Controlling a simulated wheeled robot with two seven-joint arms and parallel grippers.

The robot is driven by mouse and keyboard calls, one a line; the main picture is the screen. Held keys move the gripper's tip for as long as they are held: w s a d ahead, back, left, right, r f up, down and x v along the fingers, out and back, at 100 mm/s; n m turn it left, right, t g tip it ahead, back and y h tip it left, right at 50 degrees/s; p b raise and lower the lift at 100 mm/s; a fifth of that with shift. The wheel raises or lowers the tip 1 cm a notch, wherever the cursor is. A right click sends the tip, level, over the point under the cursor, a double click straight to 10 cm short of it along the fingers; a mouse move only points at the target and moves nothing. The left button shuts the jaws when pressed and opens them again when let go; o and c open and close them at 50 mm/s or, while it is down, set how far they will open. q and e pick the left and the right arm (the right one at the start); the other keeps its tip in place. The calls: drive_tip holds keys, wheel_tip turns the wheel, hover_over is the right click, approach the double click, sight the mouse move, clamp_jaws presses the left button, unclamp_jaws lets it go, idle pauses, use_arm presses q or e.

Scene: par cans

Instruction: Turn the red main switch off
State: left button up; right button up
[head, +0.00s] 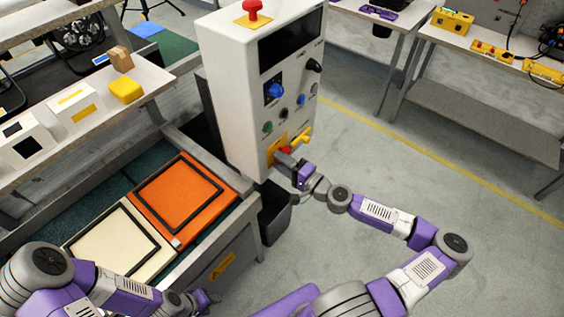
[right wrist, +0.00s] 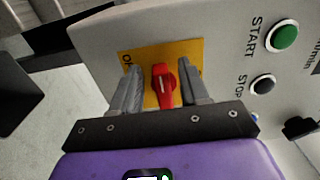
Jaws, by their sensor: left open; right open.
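The red main switch (right wrist: 163,88) is a rotary knob on a yellow plate (right wrist: 190,50), low on the white control cabinet. In the right wrist view it sits between the two fingers of my right gripper (right wrist: 158,66), which is open around it. I see a gap on each side of the knob. The knob's handle runs lengthwise between the fingers. In the head view the red switch (head: 286,151) shows just above my right gripper (head: 283,158). Part of the plate's lettering is hidden by a finger. My left gripper (head: 208,299) is open and empty at the bottom, away from the cabinet.
Other controls on the cabinet (head: 230,90) include a green START button (right wrist: 284,36), a STOP button (right wrist: 263,84), a blue knob (head: 273,90) and a red mushroom button (head: 253,8) on top. A conveyor with orange (head: 180,201) and cream trays lies left. Floor at right is clear.

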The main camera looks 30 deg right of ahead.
drive_tip(key=v, duration=0.7)
drive_tip(key=shift+s+p, duration=0.3)
idle(0.3)
